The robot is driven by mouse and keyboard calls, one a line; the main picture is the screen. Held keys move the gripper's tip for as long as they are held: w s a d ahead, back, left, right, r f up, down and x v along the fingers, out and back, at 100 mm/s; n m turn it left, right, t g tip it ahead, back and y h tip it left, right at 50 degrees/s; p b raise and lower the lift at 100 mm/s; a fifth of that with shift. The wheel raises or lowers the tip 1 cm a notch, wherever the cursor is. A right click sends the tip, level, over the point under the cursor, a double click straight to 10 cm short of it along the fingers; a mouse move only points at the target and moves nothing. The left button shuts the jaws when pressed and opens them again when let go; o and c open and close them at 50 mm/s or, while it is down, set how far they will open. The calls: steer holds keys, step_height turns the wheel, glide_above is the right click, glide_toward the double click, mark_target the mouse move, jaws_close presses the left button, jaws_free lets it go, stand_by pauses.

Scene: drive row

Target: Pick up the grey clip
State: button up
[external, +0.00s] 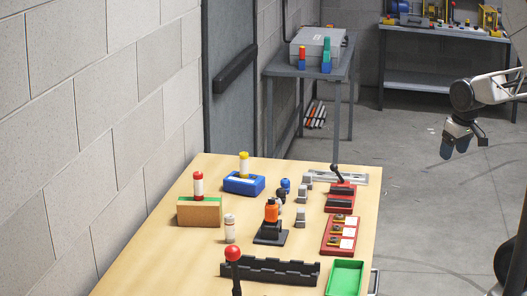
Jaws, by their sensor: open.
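Several small grey blocky pieces stand on the wooden table, right of its middle. One grey piece (307,181) is at the back, and another grey piece (301,217) is nearer the camera. Either could be the grey clip; they are too small to tell. My gripper (455,148) is at the upper right, with dark blue fingertips pointing down. It hangs above the floor, beyond the table's right edge, well apart from the grey pieces. It is open, and nothing shows in it.
A red-knobbed lever (233,255) rises at the front. The table's left front is bare.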

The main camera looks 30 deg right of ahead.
steer(key=w+a+f+n, duration=0.1)
steer(key=w+a+n, duration=0.3)
steer(key=w, duration=0.6)
steer(key=n+g+y, duration=0.1)
steer(key=n, duration=0.5)
glide_above(301, 210)
steer(key=d, duration=0.1)
steer(key=f, duration=1.1)
steer(key=s+f, duration=0.1)
steer(key=f, duration=0.4)
steer(key=shift+d+f, duration=0.1)
steer(key=shift+f, duration=0.25)
steer(key=shift+w+a+f, duration=0.15)
steer(key=shift+a, duration=0.1)
steer(key=shift+f, duration=0.1)
steer(key=shift+w+a+f, duration=0.1)
steer(key=shift+w+f, duration=0.05)
steer(key=shift+f, duration=1.05)
steer(key=shift+f, duration=0.1)
